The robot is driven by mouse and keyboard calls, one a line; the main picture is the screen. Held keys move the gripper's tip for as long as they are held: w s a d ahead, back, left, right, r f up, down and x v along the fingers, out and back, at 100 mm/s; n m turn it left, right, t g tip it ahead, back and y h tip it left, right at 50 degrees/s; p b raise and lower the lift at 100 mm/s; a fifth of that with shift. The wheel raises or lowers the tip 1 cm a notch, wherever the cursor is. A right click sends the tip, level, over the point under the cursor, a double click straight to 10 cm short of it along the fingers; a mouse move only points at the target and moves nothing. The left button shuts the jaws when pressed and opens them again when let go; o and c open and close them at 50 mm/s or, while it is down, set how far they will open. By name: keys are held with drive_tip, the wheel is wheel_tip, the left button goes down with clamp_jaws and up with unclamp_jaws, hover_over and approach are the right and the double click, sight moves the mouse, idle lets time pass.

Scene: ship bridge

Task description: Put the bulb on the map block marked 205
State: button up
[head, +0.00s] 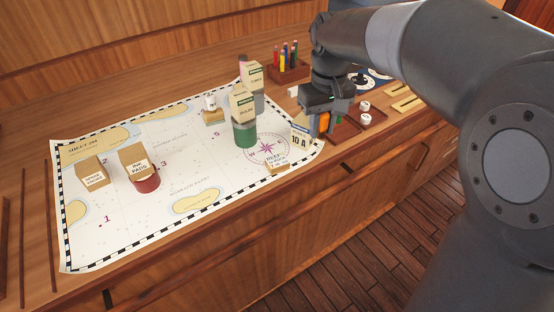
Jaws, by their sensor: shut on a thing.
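My gripper (325,115) points down over the wooden tray at the right end of the chart. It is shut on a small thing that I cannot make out. Orange and green patches show at its fingers. I cannot pick out the bulb for certain. Two small white round things (365,112) sit in the tray, right of my gripper. A pale block marked 10 A (300,138) stands just left of the fingers. I cannot read the number 205 on any block; a low labelled block (277,163) lies at the chart's right edge, its text too small.
The chart (120,225) carries a green cylinder (244,133) with a box on top, a red cylinder (148,184) under a PADS box (134,160), and a tan box (92,172). A pen holder (288,70) stands behind. The chart's front left is clear.

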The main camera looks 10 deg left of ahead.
drive_tip(key=shift+w+d, duration=0.1)
drive_tip(key=shift+d, duration=0.35)
hover_over(277, 160)
wheel_tip(277, 160, down, 7)
drive_tip(key=shift+r, duration=0.1)
drive_tip(key=shift+f, duration=2)
drive_tip(key=shift+f, duration=0.15)
drive_tip(key=o, duration=1)
drive_tip(key=shift+c, duration=0.2)
